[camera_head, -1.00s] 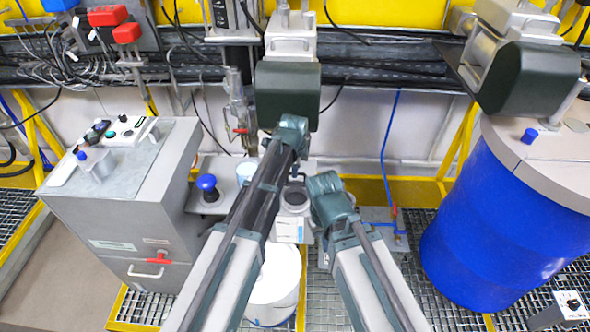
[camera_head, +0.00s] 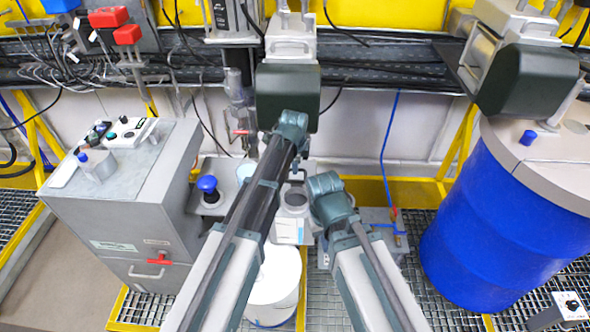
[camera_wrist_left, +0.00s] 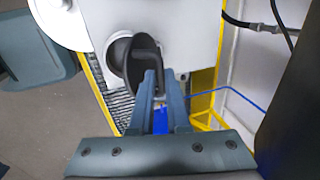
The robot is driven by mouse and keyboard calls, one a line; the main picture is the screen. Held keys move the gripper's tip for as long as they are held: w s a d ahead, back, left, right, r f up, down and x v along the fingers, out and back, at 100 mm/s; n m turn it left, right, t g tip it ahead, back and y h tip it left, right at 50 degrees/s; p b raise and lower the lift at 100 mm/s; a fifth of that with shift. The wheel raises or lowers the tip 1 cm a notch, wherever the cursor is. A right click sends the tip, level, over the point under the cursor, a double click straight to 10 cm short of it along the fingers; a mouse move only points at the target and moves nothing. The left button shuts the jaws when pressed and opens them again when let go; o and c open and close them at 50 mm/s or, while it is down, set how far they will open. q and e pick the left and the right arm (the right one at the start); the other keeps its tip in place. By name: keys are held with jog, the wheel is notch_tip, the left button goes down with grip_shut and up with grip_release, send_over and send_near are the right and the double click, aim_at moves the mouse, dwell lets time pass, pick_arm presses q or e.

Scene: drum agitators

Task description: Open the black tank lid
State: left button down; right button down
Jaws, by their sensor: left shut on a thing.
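The black tank lid (camera_wrist_left: 143,57) shows in the left wrist view with its raised black handle. It stands tilted beside a round opening (camera_wrist_left: 118,58) in a light grey top plate, and part of the opening shows. My left gripper (camera_wrist_left: 154,76) has its fingers close together at the lid handle and is shut on it. In the head view the left gripper (camera_head: 296,168) is small and partly hidden behind my own arm, above the grey round tank opening (camera_head: 295,197). My right arm comes in at the lower middle, but its gripper does not show.
A large blue drum (camera_head: 500,225) stands at the right. A grey control cabinet (camera_head: 130,200) stands at the left, and a blue knob (camera_head: 207,184) is near the tank. A white bucket (camera_head: 274,285) is below. Dark motor housings (camera_head: 287,88) hang at the back.

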pick_arm(q)
jog(key=shift+w+r, duration=0.15)
jog(key=shift+w, duration=0.55)
jog(key=shift+s, duration=0.1)
jog(key=c, duration=0.9)
grip_release()
jog(key=p+v, duration=1.3)
jog(key=shift+s+r, duration=0.1)
jog(key=shift+r, duration=0.25)
jog(key=shift+c, duration=0.2)
